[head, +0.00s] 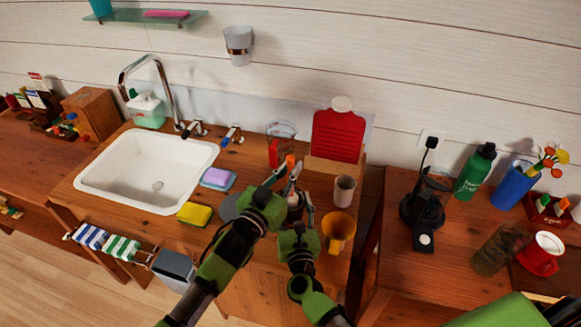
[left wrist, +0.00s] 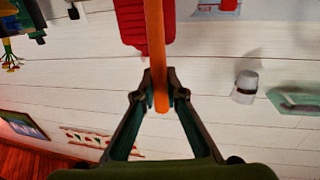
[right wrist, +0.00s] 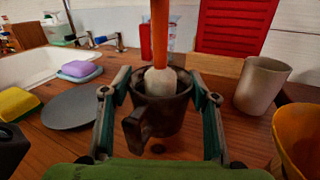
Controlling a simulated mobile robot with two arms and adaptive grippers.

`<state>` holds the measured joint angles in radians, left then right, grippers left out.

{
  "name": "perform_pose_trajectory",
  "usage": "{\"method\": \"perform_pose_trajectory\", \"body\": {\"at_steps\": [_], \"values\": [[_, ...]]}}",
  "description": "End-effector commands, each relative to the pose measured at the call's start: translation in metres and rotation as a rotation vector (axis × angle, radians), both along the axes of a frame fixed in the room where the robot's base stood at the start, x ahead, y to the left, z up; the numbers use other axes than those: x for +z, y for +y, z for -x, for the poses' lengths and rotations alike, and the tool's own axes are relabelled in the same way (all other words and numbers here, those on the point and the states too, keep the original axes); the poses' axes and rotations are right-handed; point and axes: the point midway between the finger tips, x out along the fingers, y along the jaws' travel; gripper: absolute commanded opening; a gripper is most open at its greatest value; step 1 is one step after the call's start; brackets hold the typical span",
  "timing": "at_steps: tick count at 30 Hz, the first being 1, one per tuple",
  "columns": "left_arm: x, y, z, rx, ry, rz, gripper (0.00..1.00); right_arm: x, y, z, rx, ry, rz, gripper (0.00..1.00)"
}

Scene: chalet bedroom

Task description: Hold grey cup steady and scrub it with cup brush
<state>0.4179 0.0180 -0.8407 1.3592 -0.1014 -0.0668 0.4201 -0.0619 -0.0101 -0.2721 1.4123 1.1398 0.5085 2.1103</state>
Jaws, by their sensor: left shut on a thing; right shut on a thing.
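My left gripper (head: 284,175) is shut on the orange handle of the cup brush (left wrist: 157,45); the handle also shows in the head view (head: 290,160). In the right wrist view the brush (right wrist: 160,40) points down, and its pale bristle head is in the mouth of the dark grey cup (right wrist: 158,115). The cup stands upright, its handle toward the camera. My right gripper (right wrist: 160,95) is shut on the cup, one finger on each side. In the head view my arms mostly hide the cup. Whether the bristles touch the cup's bottom is hidden.
A beige cup (head: 344,191) and a yellow mug (head: 339,230) stand close on the right. The white sink (head: 150,150) is farther left; a red board (head: 337,135) stands behind.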

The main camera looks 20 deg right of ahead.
Motion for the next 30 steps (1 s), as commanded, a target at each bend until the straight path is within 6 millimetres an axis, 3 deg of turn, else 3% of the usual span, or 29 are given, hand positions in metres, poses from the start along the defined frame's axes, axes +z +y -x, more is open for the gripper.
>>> {"method": "perform_pose_trajectory", "body": {"at_steps": [30], "values": [[0.0000, 0.0020, 0.0082, 0.000, 0.000, 0.000, 0.00, -0.0010, 0.0002, 0.0004, 0.000, 0.002, 0.000, 0.26]]}}
